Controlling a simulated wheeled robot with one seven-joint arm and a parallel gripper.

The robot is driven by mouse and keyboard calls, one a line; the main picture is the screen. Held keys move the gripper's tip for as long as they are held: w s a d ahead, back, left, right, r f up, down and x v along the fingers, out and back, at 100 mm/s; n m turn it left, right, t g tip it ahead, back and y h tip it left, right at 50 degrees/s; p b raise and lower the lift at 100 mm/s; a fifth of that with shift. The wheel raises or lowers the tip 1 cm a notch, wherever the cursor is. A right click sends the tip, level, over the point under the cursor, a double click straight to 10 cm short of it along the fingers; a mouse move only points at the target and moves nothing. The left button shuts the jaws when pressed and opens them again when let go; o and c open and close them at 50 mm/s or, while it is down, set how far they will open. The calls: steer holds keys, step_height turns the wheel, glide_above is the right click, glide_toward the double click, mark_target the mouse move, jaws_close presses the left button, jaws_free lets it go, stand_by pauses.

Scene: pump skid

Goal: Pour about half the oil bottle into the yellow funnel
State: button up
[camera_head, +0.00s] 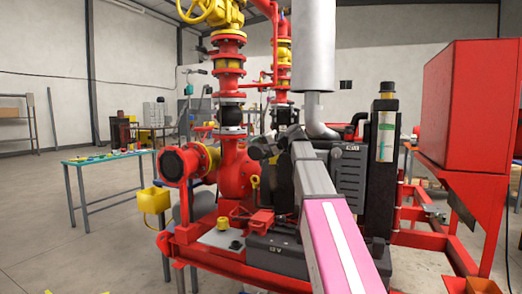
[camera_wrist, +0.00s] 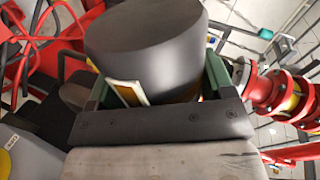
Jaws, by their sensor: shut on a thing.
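My gripper (camera_wrist: 155,92) is shut on a dark grey cylindrical thing, which I take to be the oil bottle (camera_wrist: 145,40). The green fingers flank it in the wrist view, and a pale-edged label shows on its side. Its mouth is not clear to me. In the head view the dark bottle (camera_head: 262,150) shows at the end of my arm, in front of the red pump pipework. I cannot pick out the yellow funnel for sure. A small yellow piece (camera_head: 222,222) sits on a pale grey plate or tank at the skid's front, below and left of my gripper.
The black engine (camera_head: 348,175) and grey exhaust pipe (camera_head: 313,50) stand close to my arm. A large red box (camera_head: 470,105) is at the right. A yellow box (camera_head: 152,200) hangs at the skid's left. A teal-topped table (camera_head: 100,158) stands farther left, with open floor around it.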

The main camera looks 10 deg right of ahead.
steer(key=shift+w+d+f+n+t+h, duration=0.15)
steer(key=shift+f+n+t+h, duration=0.15)
steer(key=shift+f+n+t, duration=0.45)
steer(key=shift+f+n, duration=0.1)
steer(key=shift+n, duration=0.15)
steer(key=w+f+n+t, duration=0.1)
steer(key=d+f+n, duration=0.1)
steer(key=n, duration=0.1)
steer(key=shift+w+f+t, duration=0.3)
steer(key=shift+w+t, duration=0.05)
steer(key=shift+w, duration=0.05)
